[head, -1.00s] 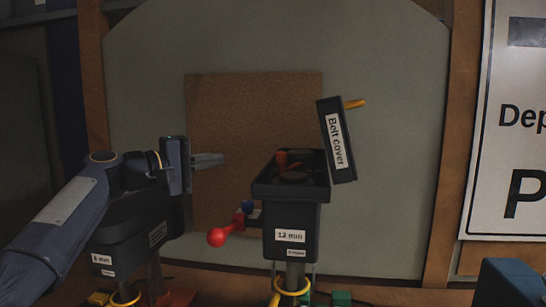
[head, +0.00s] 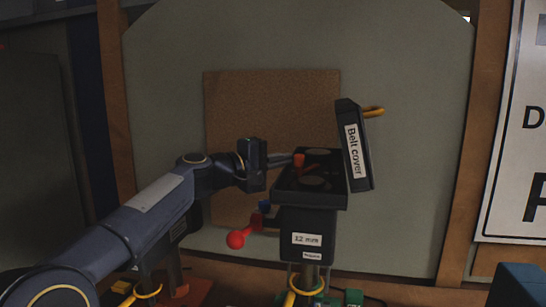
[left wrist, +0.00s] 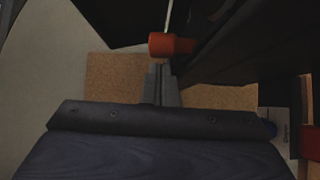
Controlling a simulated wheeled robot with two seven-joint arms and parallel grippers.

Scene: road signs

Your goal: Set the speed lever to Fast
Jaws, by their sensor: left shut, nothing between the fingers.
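A dark machine (head: 306,241) labelled 12 mm stands at the centre in the head view. Its lid, labelled Belt cover (head: 355,150), stands open at the right. Inside the open top are round dark discs and a small orange-red knob (head: 299,160). The knob also shows in the left wrist view (left wrist: 170,45). I see no "Fast" marking. My left gripper (head: 292,160) is shut and empty, its tips close beside the knob; I cannot tell if they touch. It also shows in the left wrist view (left wrist: 162,72). My right gripper is not in view.
A red ball-ended lever (head: 236,239) juts from the machine's left side, near a blue knob (head: 264,206). A yellow handle (head: 373,112) sticks out from the lid. A brown board (head: 235,110) is behind. A white sign (head: 520,160) hangs at the right.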

